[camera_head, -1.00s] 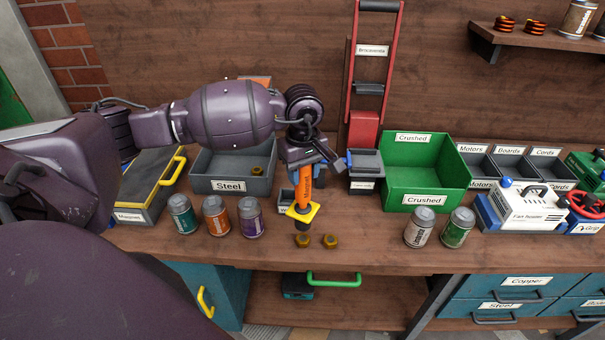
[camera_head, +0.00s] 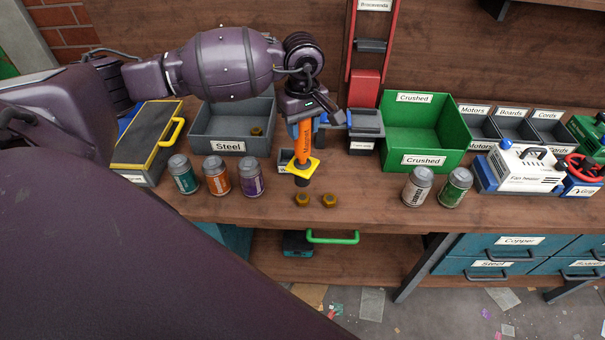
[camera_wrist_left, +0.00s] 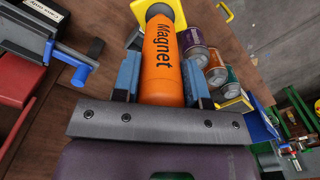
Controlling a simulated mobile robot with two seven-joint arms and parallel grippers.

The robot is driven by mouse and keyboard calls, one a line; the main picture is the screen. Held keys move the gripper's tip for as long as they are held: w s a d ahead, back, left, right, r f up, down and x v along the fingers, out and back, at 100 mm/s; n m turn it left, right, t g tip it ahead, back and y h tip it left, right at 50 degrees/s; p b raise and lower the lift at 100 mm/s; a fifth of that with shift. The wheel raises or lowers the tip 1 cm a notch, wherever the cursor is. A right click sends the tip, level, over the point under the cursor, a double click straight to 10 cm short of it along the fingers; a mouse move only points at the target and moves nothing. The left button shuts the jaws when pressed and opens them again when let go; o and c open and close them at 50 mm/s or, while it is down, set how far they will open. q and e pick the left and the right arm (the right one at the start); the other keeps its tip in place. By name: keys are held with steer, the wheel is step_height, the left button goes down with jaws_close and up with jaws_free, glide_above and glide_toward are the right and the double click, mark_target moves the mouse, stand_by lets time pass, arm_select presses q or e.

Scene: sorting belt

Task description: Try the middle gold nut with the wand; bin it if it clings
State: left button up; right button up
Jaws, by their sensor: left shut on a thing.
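My left gripper (camera_head: 303,128) is shut on the orange magnet wand (camera_head: 305,147), which hangs nearly upright with its yellow guard and dark tip down. The wand (camera_wrist_left: 162,65), marked "Magnet", also shows between the blue-padded fingers in the left wrist view. Two gold nuts lie on the bench front: the left nut (camera_head: 303,200) just below the wand tip in the picture, and the right nut (camera_head: 329,201) beside it. A small gap shows between tip and nuts. Another gold nut (camera_head: 257,132) lies in the grey Steel bin (camera_head: 228,147). My right gripper is out of view.
Teal, orange and purple cans (camera_head: 217,177) stand left of the wand. Two more cans (camera_head: 418,187) stand to the right, before the green Crushed bin (camera_head: 437,160). A yellow-handled magnet case (camera_head: 147,150) lies at left. The bench between nuts and right cans is clear.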

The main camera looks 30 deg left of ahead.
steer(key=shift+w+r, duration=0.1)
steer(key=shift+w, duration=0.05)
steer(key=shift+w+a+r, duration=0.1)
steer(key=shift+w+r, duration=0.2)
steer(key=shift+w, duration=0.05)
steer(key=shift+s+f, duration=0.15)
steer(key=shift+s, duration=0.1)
